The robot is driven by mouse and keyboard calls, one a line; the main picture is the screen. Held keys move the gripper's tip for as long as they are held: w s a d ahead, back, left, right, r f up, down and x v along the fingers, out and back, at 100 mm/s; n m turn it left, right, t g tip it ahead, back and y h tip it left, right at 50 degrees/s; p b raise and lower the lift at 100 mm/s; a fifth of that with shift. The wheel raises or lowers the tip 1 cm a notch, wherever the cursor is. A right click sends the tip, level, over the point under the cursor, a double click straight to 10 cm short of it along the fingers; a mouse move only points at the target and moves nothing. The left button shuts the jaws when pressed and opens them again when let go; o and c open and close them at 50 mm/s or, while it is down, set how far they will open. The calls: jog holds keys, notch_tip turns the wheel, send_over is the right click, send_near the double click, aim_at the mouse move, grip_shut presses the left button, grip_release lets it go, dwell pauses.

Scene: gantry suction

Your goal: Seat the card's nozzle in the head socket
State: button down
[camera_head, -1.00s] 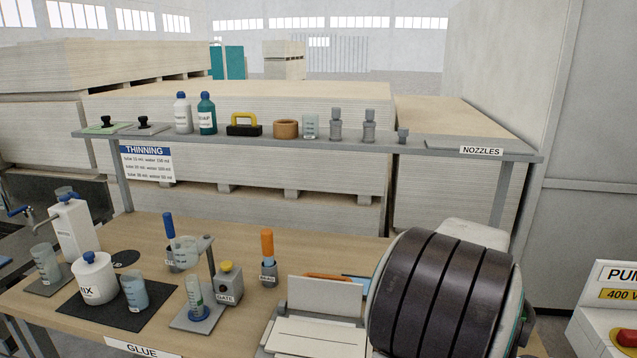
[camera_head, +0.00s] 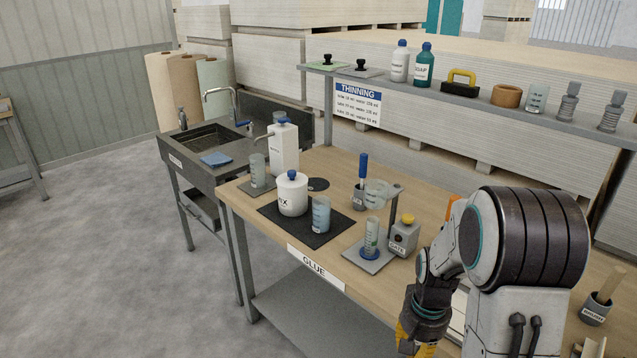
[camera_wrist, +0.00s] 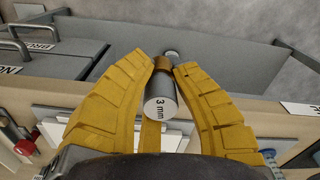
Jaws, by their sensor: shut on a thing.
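My gripper (camera_wrist: 164,66) has yellow fingers that are shut on a nozzle (camera_wrist: 161,98). The nozzle is a grey cylinder marked "3 mm", with a copper-brown collar between the fingertips. In the head view only a yellow part of my gripper (camera_head: 415,340) shows at the bottom edge, and the nozzle is hidden there. Two grey fittings (camera_head: 568,103) stand on the shelf at right. I cannot make out the card or the head socket in either view.
The glue bench (camera_head: 330,265) carries a white MIX pot (camera_head: 292,195), a blue-tinted beaker (camera_head: 321,215), a measuring cylinder (camera_head: 371,237) and a GATE box (camera_head: 404,238). A sink (camera_head: 205,140) stands at left. The floor (camera_head: 110,270) in front is clear.

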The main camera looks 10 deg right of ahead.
jog(key=w+a+f+n+b, duration=0.1)
jog(key=w+a+f+n, duration=0.2)
jog(key=w, duration=0.3)
jog(key=w+a+f+n+b, duration=0.1)
jog(key=w+a+f+n, duration=0.2)
jog(key=w+a+f, duration=0.1)
jog(key=shift+w+a+f+b, duration=0.3)
jog(key=shift+w+a, duration=0.55)
jog(key=shift+a, duration=0.2)
